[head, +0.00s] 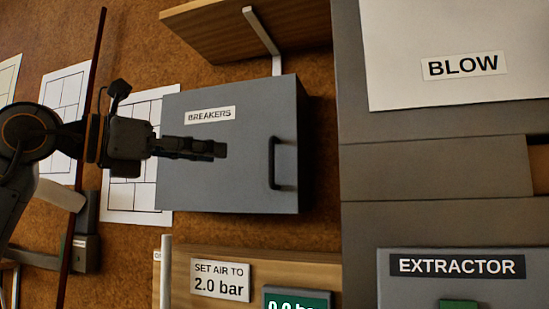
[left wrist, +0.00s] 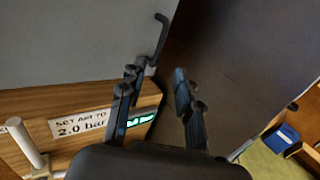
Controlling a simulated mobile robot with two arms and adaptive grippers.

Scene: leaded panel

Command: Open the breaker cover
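The breaker cover (head: 235,185) is a grey box front labelled BREAKERS, and it looks closed on the wall. Its dark bar handle (head: 273,163) stands upright near the cover's right edge. My left gripper (head: 222,150) is in front of the cover, pointing right, with its fingertips short of the handle in the head view. In the left wrist view the gripper (left wrist: 157,75) is open and empty. There the handle (left wrist: 161,38) lies beyond the left fingertip, close to it; I cannot tell whether they touch. My right gripper is not in view.
A wooden shelf (head: 255,28) with a pale bracket is above the box. Below is a wooden board with a SET AIR TO 2.0 bar sign (head: 220,280) and a green display (head: 297,301). A grey cabinet (head: 425,170) stands to the right, with an EXTRACTOR panel (head: 457,266).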

